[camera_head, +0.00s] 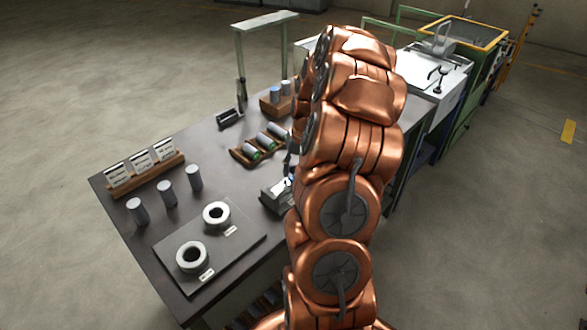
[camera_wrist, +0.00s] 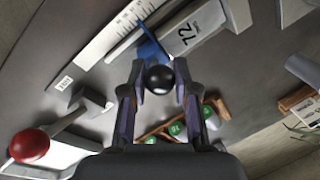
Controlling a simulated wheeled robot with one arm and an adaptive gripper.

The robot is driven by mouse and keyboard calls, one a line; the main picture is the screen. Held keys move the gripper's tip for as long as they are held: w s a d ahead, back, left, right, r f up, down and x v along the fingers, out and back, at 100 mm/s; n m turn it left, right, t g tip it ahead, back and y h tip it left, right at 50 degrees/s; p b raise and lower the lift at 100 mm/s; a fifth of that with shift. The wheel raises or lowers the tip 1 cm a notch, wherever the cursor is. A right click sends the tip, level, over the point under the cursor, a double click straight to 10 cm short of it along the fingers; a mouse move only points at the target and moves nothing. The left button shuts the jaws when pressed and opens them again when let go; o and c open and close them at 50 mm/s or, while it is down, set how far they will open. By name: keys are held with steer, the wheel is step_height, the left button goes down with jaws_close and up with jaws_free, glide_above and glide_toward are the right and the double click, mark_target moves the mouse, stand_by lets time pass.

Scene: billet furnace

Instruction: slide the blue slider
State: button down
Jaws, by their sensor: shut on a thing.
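In the wrist view, the blue slider (camera_wrist: 151,44) is a narrow blue piece lying across a white scale strip (camera_wrist: 112,33) with dark marks. A round black knob (camera_wrist: 159,80) sits just below it and appears to belong to it. My gripper (camera_wrist: 160,68) is shut on the black knob, with one finger on each side. A grey block marked 72 (camera_wrist: 191,32) lies right of the slider. In the head view my copper arm hides most of the gripper, and the slider's unit (camera_head: 273,199) shows only in part.
A red ball knob (camera_wrist: 29,145) stands at the lower left of the wrist view. A wooden rack (camera_head: 241,157) holds several green-ended cylinders. Grey cylinders (camera_head: 165,193) and two white rings stand on the dark table (camera_head: 135,180). A machine with a yellow rim stands behind.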

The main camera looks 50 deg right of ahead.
steer(key=shift+d+f+b, duration=0.15)
steer(key=shift+d+b, duration=0.6)
steer(key=shift+d, duration=0.5)
steer(key=shift+d+r, duration=0.2)
steer(key=shift+d, duration=0.3)
steer(key=c, duration=0.9)
jaws_free()
steer(key=shift+o, duration=0.2)
step_height(320, 180, up, 12)
steer(key=s+d, duration=0.1)
steer(key=d, duration=0.1)
steer(key=shift+s+f, duration=0.15)
steer(key=shift+s, duration=0.05)
steer(key=shift+a, duration=0.15)
